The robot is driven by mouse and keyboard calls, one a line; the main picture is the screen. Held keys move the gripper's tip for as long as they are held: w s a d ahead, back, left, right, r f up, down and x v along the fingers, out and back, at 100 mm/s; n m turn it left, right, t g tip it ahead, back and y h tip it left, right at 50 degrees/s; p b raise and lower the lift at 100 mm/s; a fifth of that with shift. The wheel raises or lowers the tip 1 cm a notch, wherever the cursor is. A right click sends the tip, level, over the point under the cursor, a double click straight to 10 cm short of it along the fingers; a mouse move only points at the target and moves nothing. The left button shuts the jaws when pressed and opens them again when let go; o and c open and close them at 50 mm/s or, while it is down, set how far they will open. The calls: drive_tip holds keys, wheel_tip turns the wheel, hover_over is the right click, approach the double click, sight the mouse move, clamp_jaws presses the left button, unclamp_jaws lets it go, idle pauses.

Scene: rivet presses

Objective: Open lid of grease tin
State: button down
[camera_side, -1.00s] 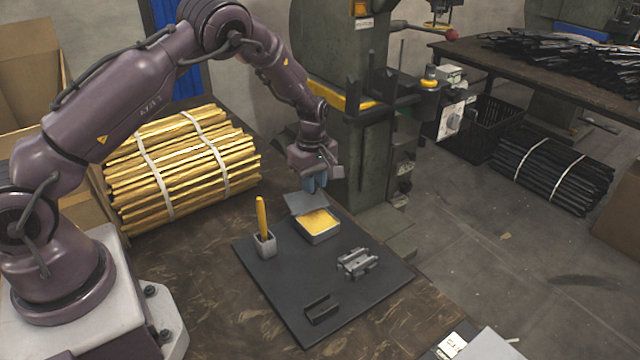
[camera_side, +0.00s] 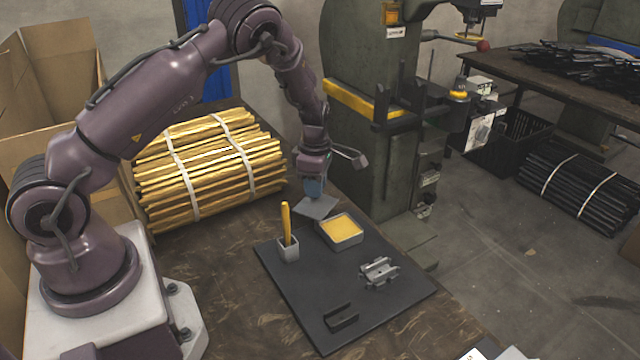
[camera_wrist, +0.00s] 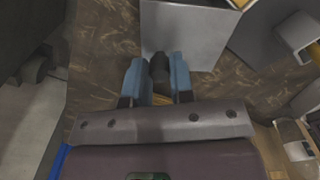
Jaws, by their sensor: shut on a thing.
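The grease tin (camera_side: 341,237) is a square grey box on the dark mat, open at the top with yellow grease (camera_side: 340,226) showing. Its lid (camera_side: 316,208) is a flat grey plate, off the tin, at the tin's back left in the side view. My gripper (camera_side: 314,192) is above the lid. In the wrist view my gripper (camera_wrist: 159,72) has its two blue fingers shut on the dark knob (camera_wrist: 160,68) of the lid (camera_wrist: 190,35). A corner of yellow shows beyond the lid there. Whether the lid touches the table is unclear.
A grey cup (camera_side: 288,250) with an upright yellow handle (camera_side: 286,220) stands left of the tin on the mat (camera_side: 300,305). A metal fixture (camera_side: 379,272) and a dark bracket (camera_side: 341,321) lie nearer. A bundle of yellow rods (camera_side: 210,170) lies behind left; a green press (camera_side: 365,150) stands behind.

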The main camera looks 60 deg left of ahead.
drive_tip(key=shift+s, duration=0.1)
idle(0.5)
drive_tip(key=c, duration=1)
unclamp_jaws()
wheel_tip(320, 180, up, 13)
